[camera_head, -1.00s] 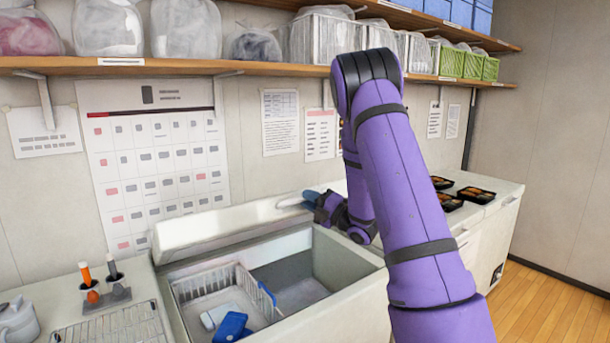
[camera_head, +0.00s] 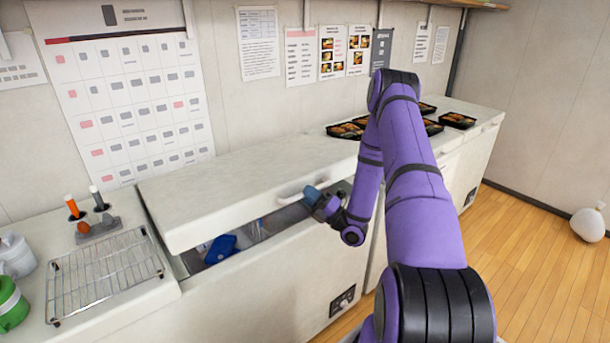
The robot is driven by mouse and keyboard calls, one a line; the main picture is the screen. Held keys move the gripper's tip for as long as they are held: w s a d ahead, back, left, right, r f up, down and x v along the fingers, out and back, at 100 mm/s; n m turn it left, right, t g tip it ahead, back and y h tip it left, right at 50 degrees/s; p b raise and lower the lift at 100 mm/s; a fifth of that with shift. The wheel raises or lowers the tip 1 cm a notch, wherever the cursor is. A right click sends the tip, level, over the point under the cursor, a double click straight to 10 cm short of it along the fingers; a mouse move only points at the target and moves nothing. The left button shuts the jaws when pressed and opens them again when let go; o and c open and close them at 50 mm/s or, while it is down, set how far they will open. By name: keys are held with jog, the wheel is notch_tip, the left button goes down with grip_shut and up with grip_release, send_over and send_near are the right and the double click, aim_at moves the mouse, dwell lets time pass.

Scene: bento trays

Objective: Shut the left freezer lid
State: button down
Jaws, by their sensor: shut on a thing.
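The left freezer lid (camera_head: 230,192) is a long white panel hinged at the wall side. It is tilted low over the left freezer (camera_head: 270,275), with a gap along its front edge. A blue item (camera_head: 221,248) and a bit of the basket show through the gap. The lid's white handle (camera_head: 288,198) is at its front edge. My gripper (camera_head: 312,196) is shut on the handle at its right end. The fingertips are small and partly hidden by the blue-grey gripper body.
Black bento trays (camera_head: 346,130) stand on the right freezer's top. A wire rack (camera_head: 105,270), an orange-handled tool (camera_head: 72,206) and a green container (camera_head: 12,302) are on the left counter. A white bag (camera_head: 588,224) lies on the wooden floor at right.

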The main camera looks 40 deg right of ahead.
send_over(310, 233)
jog(key=s+a, duration=0.4)
jog(key=s, duration=0.1)
notch_tip(310, 233, down, 15)
jog(key=shift+d+f, duration=0.2)
jog(key=shift+f, duration=0.5)
jog(key=c, duration=1.4)
grip_release()
jog(key=shift+f, duration=0.1)
jog(key=shift+o, duration=0.2)
jog(key=v, duration=1)
jog(key=shift+s+d, duration=0.2)
jog(key=shift+s, duration=0.05)
